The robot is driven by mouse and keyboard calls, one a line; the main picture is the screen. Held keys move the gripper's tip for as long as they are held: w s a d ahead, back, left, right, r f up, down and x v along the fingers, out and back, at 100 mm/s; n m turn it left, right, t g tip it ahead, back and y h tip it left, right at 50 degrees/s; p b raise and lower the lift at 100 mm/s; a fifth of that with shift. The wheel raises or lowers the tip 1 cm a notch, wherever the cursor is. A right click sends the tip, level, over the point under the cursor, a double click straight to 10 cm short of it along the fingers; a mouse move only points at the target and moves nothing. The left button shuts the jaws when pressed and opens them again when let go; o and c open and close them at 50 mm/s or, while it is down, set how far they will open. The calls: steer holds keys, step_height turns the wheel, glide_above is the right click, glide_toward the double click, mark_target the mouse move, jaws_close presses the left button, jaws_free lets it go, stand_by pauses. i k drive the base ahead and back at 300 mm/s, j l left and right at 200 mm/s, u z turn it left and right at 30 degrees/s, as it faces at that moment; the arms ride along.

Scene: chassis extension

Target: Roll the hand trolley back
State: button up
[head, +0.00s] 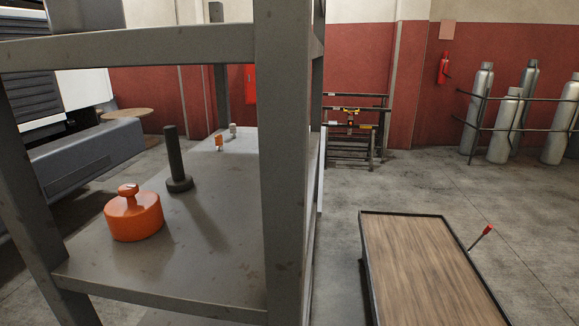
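What appears to be the hand trolley (425,265) stands low on the floor at the lower right of the head view. It has a flat wooden deck with a dark raised rim, and its near end is cut off by the picture's lower edge. A thin rod with a red grip (481,237) slants up beside its right edge; I cannot tell whether it is joined to the trolley. The deck looks bare. No wheels show. My gripper is not in view.
A grey metal rack (285,180) fills the left foreground. Its shelf (105,268) bears an orange weight (133,217), a dark post (175,155) and small items. Gas cylinders (482,110) stand behind a rail at the back right. Open concrete floor lies behind and right of the trolley.

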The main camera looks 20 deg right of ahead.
mark_target(419, 273)
steer(key=i+l+z, duration=0.3)
steer(key=i+l, duration=0.8)
steer(key=i, duration=0.15)
